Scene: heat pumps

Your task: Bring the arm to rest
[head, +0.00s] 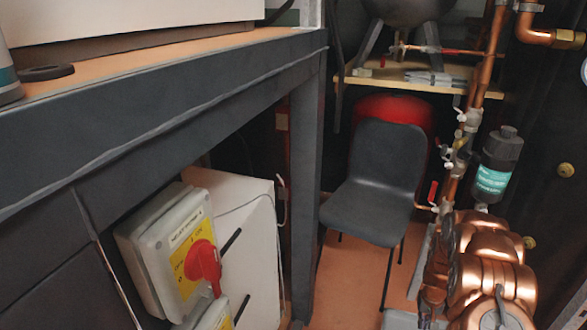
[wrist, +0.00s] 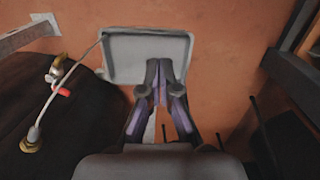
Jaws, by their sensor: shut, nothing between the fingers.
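My gripper (wrist: 159,85) shows in the wrist view. Its two fingers are together, shut with nothing held. A light grey rectangular panel or tray (wrist: 118,50) lies behind the fingertips against an orange-brown surface. I cannot tell how far the fingers are from it. In the head view neither the gripper nor the arm can be made out.
In the head view, a dark-framed bench (head: 150,100) fills the left. A switch box with a red rotary handle (head: 203,265) sits below it. A dark chair (head: 378,175) stands mid-right; copper pumps (head: 490,265) and pipes crowd the right. Some orange floor (head: 345,290) is bare.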

